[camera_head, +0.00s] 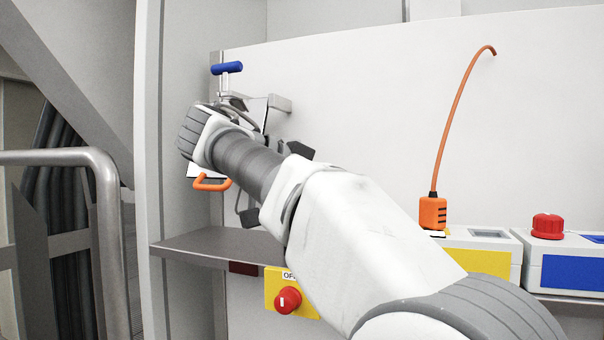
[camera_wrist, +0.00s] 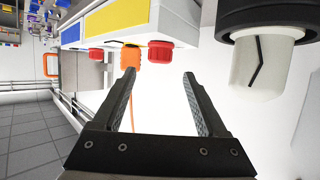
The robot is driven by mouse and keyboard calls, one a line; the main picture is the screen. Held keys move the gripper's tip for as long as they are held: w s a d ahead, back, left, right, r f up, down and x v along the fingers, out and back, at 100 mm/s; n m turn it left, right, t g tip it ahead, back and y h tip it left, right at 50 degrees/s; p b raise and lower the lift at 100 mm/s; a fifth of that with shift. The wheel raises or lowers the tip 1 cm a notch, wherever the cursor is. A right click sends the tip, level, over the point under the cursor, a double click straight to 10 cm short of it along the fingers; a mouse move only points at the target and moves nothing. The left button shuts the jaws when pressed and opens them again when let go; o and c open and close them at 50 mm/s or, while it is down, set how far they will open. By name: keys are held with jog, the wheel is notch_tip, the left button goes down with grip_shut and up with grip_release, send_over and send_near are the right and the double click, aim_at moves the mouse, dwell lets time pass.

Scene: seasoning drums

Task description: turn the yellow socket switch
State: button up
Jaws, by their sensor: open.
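A box with a yellow front (camera_head: 482,262) stands on the right-hand shelf, with an orange plug (camera_head: 432,213) in its top. In the wrist view the yellow-fronted box (camera_wrist: 116,20) shows with the orange plug (camera_wrist: 131,55) and a red knob (camera_wrist: 160,57) on it. In the head view my arm covers this knob. My gripper (camera_wrist: 159,74) is open, with nothing between its fingers, and is apart from the box. In the head view it is partly hidden behind my arm, at upper left.
A small yellow OFF box (camera_head: 273,293) with a red button (camera_head: 288,299) sits below the grey shelf (camera_head: 222,245). A blue-fronted box (camera_head: 572,272) with a red button (camera_head: 548,226) stands at right. A blue handle (camera_head: 227,68) and an orange handle (camera_head: 212,184) are near my wrist.

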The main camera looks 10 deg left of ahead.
jog(key=p+v, duration=0.3)
jog(key=v, duration=0.6)
jog(key=shift+s, duration=0.1)
